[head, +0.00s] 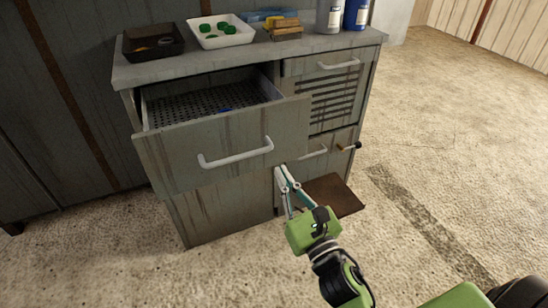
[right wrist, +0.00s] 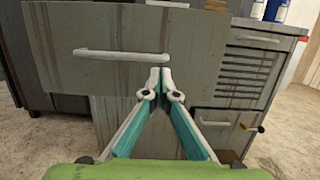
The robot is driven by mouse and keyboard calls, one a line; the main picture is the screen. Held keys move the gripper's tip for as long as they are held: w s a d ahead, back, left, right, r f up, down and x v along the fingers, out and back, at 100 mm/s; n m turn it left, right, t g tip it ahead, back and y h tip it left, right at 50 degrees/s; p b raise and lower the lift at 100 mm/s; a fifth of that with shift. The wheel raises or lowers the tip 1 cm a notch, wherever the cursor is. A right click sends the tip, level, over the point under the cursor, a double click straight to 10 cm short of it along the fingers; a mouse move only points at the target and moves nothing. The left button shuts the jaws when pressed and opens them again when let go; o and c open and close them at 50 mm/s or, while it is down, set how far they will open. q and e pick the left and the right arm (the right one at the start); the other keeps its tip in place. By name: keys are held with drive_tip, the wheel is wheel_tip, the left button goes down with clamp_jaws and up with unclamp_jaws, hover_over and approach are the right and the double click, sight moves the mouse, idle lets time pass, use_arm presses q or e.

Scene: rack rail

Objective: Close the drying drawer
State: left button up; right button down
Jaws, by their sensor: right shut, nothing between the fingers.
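The drying drawer (head: 225,138) is the upper left drawer of a grey cabinet, and it stands pulled out. Its perforated tray floor (head: 205,103) shows, with a small blue item on it. A white bar handle (head: 236,153) sits on its front; the handle also shows in the right wrist view (right wrist: 122,55). My right gripper (head: 281,170) is shut and empty, by the lower right corner of the drawer front. In the right wrist view my fingertips (right wrist: 160,72) overlap the drawer front's lower part; I cannot tell whether they touch it. My left gripper is not in view.
The cabinet top (head: 165,68) holds a dark tray (head: 153,41), a white tray (head: 220,31) with green items, brushes (head: 285,28) and bottles (head: 329,16). A louvered panel (head: 325,100) is at the right. A brown mat (head: 333,195) lies on the floor. Floor to the right is clear.

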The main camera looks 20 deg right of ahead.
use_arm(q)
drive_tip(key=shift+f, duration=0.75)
use_arm(e)
drive_tip(key=shift+w+a+r, duration=0.1)
drive_tip(key=shift+w+r, duration=0.15)
drive_tip(key=shift+w, duration=1.1)
drive_tip(key=shift+w+a+r, duration=0.1)
drive_tip(key=shift+w+r, duration=0.1)
drive_tip(key=shift+w, duration=1.1)
drive_tip(key=shift+w, duration=0.1)
